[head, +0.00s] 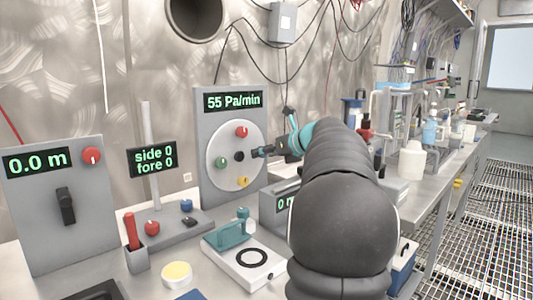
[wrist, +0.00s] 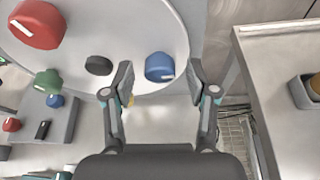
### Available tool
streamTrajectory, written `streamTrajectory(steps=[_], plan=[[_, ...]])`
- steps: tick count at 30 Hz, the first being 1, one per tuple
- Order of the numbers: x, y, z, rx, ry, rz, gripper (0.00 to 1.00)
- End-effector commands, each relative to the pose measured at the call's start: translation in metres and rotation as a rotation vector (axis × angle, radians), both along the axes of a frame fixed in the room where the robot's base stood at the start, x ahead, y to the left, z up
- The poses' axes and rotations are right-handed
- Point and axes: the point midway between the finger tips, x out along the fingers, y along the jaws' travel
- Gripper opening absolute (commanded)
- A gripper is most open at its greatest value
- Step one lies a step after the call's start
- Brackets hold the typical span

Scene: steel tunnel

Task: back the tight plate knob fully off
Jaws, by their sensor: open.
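A round pale plate (head: 219,165) is mounted on an upright grey panel whose display reads 55 Pa/min. In the head view it carries a red knob (head: 242,132) at the top, a green knob (head: 221,162) at left, a yellow knob (head: 243,181) at the bottom and a black centre piece (head: 239,156). A blue knob (wrist: 159,67) with a white mark shows in the wrist view; my gripper hides it in the head view. My gripper (wrist: 161,80) is open, its fingers on either side of the blue knob with visible gaps. Which knob is tight cannot be told.
A panel reading 0.0 m (head: 36,162) stands left, beside a post with a side/fore display (head: 153,160). A teal-topped device (head: 236,232) and a red-handled tool (head: 131,231) stand in front. Bottles and equipment crowd the right bench.

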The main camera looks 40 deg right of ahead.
Motion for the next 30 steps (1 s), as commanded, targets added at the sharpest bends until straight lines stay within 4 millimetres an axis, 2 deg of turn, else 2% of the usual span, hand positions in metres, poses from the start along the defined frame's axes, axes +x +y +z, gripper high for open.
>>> streamTrajectory(steps=[3,9,10,20,30], plan=[[-0.0002,0.0001,0.0001,0.000,0.000,0.000,0.55],[-0.0003,0.0001,0.0001,0.000,0.000,0.000,0.05],[-0.0003,0.0001,0.0001,0.000,0.000,0.000,0.00],[-0.0003,0.0006,-0.0001,-0.032,-0.004,0.000,0.00],[-0.0005,0.0023,-0.0016,-0.245,-0.021,0.000,0.00]])
